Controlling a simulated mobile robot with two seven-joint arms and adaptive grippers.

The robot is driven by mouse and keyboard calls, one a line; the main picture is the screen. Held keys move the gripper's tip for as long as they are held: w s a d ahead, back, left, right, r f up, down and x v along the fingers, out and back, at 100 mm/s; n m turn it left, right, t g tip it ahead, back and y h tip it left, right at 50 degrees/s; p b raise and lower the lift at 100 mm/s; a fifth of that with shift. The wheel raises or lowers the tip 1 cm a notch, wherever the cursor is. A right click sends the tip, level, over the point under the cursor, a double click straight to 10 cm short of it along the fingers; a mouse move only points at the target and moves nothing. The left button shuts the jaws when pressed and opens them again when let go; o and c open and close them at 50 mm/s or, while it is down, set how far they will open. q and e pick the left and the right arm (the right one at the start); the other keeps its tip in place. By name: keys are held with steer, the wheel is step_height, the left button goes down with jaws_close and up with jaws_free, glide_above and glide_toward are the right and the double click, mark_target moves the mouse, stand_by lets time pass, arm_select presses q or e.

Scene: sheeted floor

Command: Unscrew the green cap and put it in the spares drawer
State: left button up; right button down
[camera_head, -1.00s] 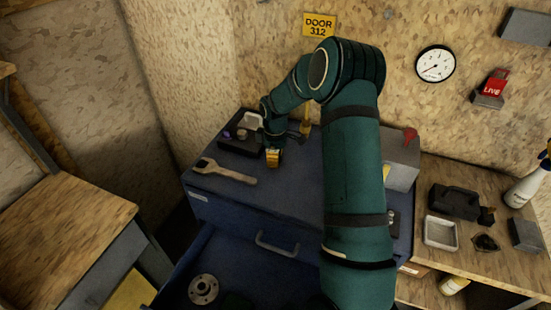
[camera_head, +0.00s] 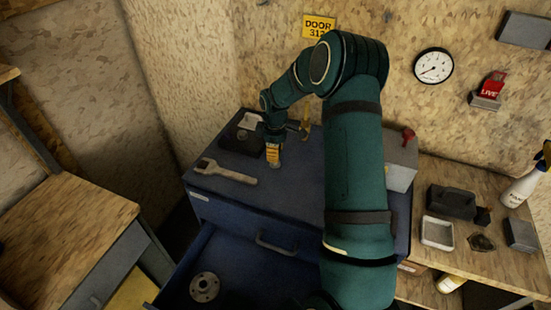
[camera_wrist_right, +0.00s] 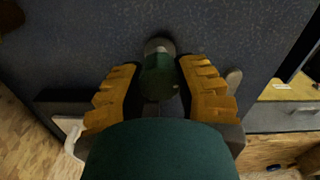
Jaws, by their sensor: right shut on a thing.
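My right gripper (camera_head: 273,158) points down over the blue cabinet top (camera_head: 290,190), between the wrench and the wall. In the right wrist view its yellow fingers (camera_wrist_right: 158,85) are shut on the green cap (camera_wrist_right: 160,76), one on each side. A grey round part (camera_wrist_right: 158,46) shows just beyond the cap; I cannot tell whether the two are joined. The cap is hidden in the head view. An open blue drawer at the cabinet front holds a grey flanged disc (camera_head: 204,287). My left gripper is not in view.
A wrench (camera_head: 226,171) lies left of the gripper, and a dark tray (camera_head: 238,138) stands behind it. A grey box (camera_head: 400,165) is right of my arm. The right bench holds a pale tray (camera_head: 437,231), a dark caddy (camera_head: 452,201) and a spray bottle (camera_head: 525,188).

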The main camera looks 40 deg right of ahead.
steer(key=shift+r+p, duration=0.55)
steer(key=shift+r, duration=0.4)
steer(key=shift+r+p, duration=1.3)
steer(key=shift+r, duration=0.65)
